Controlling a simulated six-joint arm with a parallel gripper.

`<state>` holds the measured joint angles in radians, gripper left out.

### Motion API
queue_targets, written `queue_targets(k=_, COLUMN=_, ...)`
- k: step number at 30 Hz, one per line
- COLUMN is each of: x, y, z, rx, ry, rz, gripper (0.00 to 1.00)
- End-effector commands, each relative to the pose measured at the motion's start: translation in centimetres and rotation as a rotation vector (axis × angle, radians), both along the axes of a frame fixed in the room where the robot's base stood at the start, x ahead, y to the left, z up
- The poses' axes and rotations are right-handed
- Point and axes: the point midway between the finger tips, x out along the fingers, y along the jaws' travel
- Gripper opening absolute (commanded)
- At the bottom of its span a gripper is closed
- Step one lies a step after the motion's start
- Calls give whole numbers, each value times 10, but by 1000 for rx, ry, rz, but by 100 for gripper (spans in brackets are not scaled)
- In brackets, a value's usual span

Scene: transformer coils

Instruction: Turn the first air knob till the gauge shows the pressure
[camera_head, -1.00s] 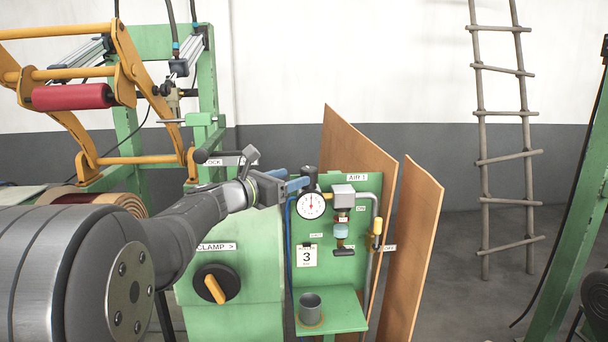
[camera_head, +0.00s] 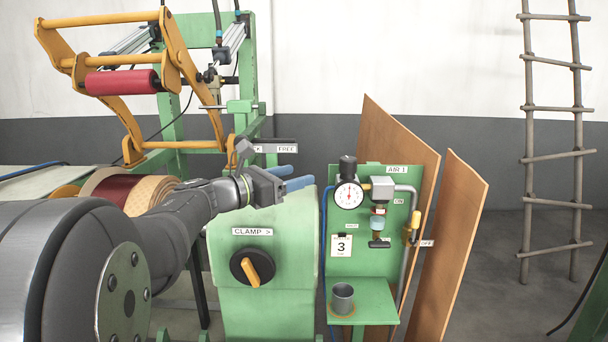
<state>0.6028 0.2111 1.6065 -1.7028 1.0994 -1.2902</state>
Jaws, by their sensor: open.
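The green AIR 1 panel (camera_head: 357,221) stands right of centre. Its black air knob (camera_head: 348,165) sits at the top, directly above the round white gauge (camera_head: 348,195). The gauge needle looks close to upright; its numbers are too small to read. A card (camera_head: 341,246) marked 3 hangs below the gauge. My gripper (camera_head: 300,177) is left of the knob, with its two blue fingers apart and pointing right toward the panel. The fingers are empty, and a gap shows between their tips and the knob.
A grey cup (camera_head: 342,297) stands on the panel's green shelf. A yellow-handled valve (camera_head: 415,223) is on the pipe at right. The CLAMP switch (camera_head: 252,268) is on the green cabinet below my gripper. Brown boards (camera_head: 455,250) lean behind the panel.

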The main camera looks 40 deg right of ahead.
Motion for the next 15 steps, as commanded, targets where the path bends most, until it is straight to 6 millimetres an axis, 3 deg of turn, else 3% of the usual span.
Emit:
queue_targets(k=9, x=41, y=-12, z=-1, rx=-4, ry=0, rz=-219, gripper=60)
queue_targets(k=15, x=50, y=-12, z=-4, rx=3, ry=0, rz=-296, gripper=60)
